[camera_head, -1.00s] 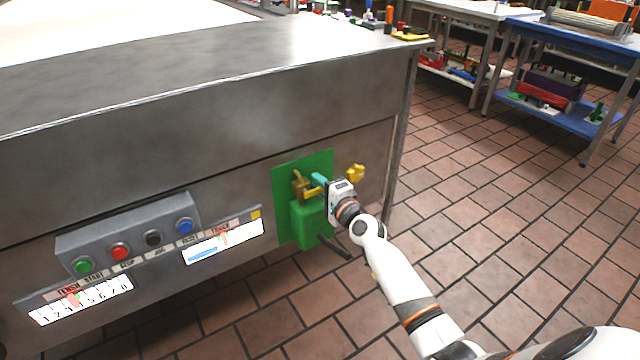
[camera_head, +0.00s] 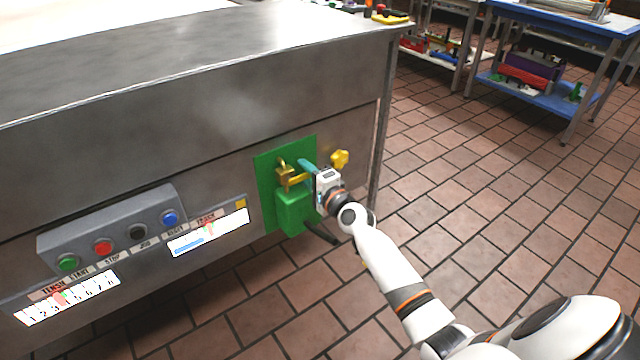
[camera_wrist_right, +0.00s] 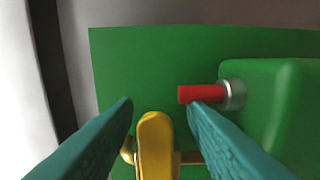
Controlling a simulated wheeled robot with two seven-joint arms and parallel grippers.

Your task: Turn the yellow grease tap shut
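The yellow tap lever (camera_head: 298,179) sticks out from a brass tap body (camera_head: 284,173) on a green plate (camera_head: 266,185) on the machine's front. In the right wrist view the lever (camera_wrist_right: 155,148) stands between the two teal fingers, with a gap on each side. My right gripper (camera_head: 311,180) is at the tap and open; its fingers (camera_wrist_right: 160,108) are around the lever without visibly pressing on it. The head view hides part of the lever and one finger behind the gripper. My left gripper is in no view.
A green box (camera_head: 292,212) sits below the tap; a red pin (camera_wrist_right: 202,93) juts from it. A yellow knob (camera_head: 340,159) is right of the gripper, and a dark handle (camera_head: 320,233) is below. A button box (camera_head: 120,232) is to the left. The tiled floor (camera_head: 450,200) at right is clear.

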